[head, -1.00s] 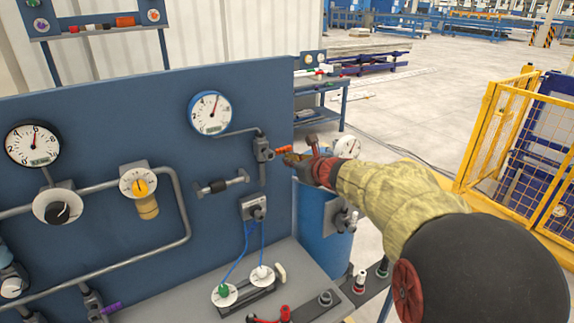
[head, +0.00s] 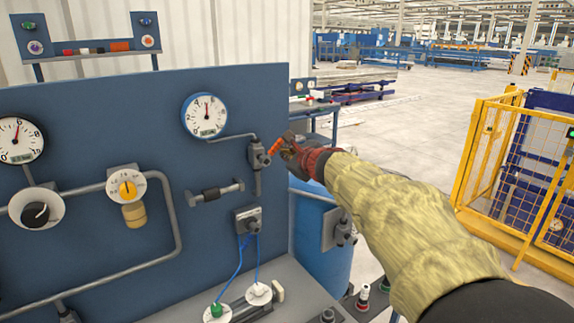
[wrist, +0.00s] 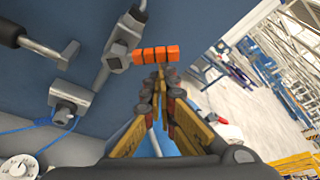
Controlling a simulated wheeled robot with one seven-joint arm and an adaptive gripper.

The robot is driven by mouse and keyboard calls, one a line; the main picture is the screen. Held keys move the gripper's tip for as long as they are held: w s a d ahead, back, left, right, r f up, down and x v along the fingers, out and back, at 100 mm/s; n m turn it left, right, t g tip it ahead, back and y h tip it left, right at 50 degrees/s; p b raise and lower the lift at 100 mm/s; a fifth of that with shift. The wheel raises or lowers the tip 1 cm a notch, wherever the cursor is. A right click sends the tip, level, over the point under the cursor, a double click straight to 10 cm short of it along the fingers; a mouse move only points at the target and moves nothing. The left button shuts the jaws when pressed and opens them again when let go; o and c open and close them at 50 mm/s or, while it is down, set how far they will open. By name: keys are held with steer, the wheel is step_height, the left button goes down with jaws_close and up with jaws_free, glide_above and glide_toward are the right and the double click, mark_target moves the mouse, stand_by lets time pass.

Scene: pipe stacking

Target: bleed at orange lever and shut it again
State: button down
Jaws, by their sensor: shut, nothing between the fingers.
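The orange lever (head: 275,147) sits on a grey valve (head: 257,154) at the right side of the blue panel. In the head view it slants up to the right. In the wrist view the lever (wrist: 155,54) extends right from the valve body (wrist: 117,55). My gripper (head: 286,146) is at the lever's outer end. In the wrist view my gripper (wrist: 160,76) has its fingertips together just below the lever, with nothing between them. I cannot tell whether they touch it. A blue-rimmed gauge (head: 205,116) above left has its needle nearly upright.
A grey connector block (head: 247,220) with blue hoses is below the valve. A blue drum (head: 322,245) stands right of the panel. A yellow mesh fence (head: 510,165) is farther right, with open floor behind.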

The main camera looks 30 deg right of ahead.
mark_target(278, 145)
steer(key=shift+a+r+n+h+b, duration=0.2)
steer(key=shift+a+r+n, duration=0.1)
steer(key=shift+a+r, duration=0.35)
steer(key=shift+a+r+n+h+b, duration=0.15)
steer(key=shift+a+r+n, duration=0.2)
steer(key=shift+r, duration=0.4)
steer(key=shift+a+r, duration=0.2)
steer(key=shift+a, duration=0.3)
